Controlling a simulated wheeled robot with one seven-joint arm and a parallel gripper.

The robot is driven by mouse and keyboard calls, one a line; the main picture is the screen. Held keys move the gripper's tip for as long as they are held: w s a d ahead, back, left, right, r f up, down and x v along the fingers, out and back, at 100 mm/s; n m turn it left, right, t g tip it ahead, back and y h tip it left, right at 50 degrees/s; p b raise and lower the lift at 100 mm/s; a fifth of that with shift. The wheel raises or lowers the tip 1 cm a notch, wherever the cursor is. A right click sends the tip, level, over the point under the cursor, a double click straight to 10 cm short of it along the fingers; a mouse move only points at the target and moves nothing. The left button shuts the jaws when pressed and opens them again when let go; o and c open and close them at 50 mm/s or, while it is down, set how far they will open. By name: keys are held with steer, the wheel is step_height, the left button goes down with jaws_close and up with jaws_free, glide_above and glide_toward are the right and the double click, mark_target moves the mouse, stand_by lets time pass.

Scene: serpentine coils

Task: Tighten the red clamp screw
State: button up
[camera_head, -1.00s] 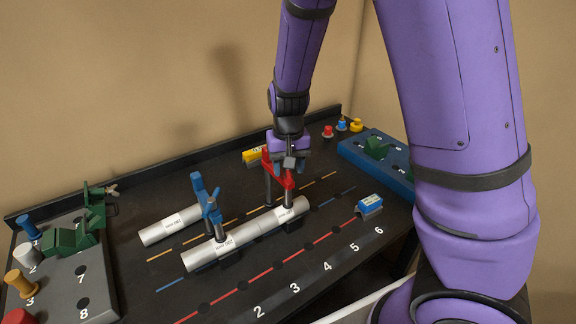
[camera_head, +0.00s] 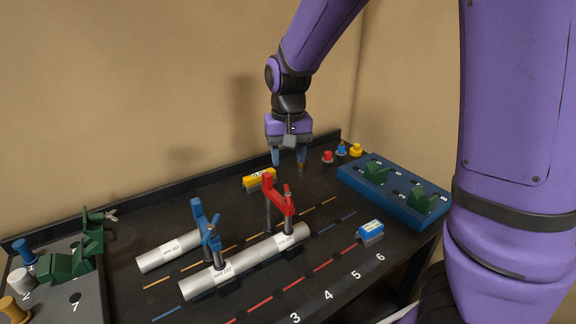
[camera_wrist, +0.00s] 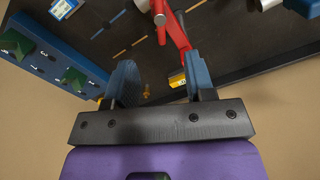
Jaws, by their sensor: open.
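The red clamp (camera_head: 279,194) stands on the black table, its arm reaching over the right part of a long silver tube (camera_head: 252,257). Its grey screw (camera_head: 288,200) stands upright at the arm's end, above the tube. In the wrist view the red clamp (camera_wrist: 177,32) is at the top middle, with the round screw top (camera_wrist: 159,19) beside it. My gripper (camera_head: 289,163) is open and empty, above and behind the clamp and apart from it. In the wrist view its two blue fingers (camera_wrist: 160,80) are spread with nothing between them.
A blue clamp (camera_head: 207,230) holds near the tube's left part, beside a shorter silver tube (camera_head: 170,250). A yellow block (camera_head: 259,178) lies behind the red clamp. A blue-and-white block (camera_head: 370,230) and a blue rack (camera_head: 395,197) with green pieces are right.

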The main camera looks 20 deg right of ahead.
mark_target(288, 197)
steer(key=shift+r, duration=0.1)
steer(key=shift+a, duration=0.15)
steer(key=c, duration=0.6)
steer(key=a+h, duration=0.1)
steer(key=a+f+h, duration=0.1)
steer(key=a, duration=0.1)
steer(key=a+f+m+h, duration=0.1)
steer(key=h, duration=0.1)
steer(key=shift+a+f, duration=0.25)
steer(key=shift+a, duration=0.1)
jaws_close()
steer(key=w+a+f+m+t+h, duration=0.1)
steer(key=a+m+t+h, duration=0.15)
steer(key=a, duration=0.45)
steer(key=shift+n+t+h, duration=0.25)
steer(key=shift+n+h, duration=0.2)
steer(key=x, duration=0.3)
steer(key=d+x, duration=0.1)
steer(key=x, duration=0.3)
steer(key=r+x, duration=0.1)
steer(key=x, duration=0.3)
steer(key=shift+s+d, duration=0.25)
steer(key=shift+s, duration=0.1)
steer(key=shift+s+d+r, duration=0.1)
steer(key=shift+s+d, duration=0.1)
steer(key=shift+d, duration=0.6)
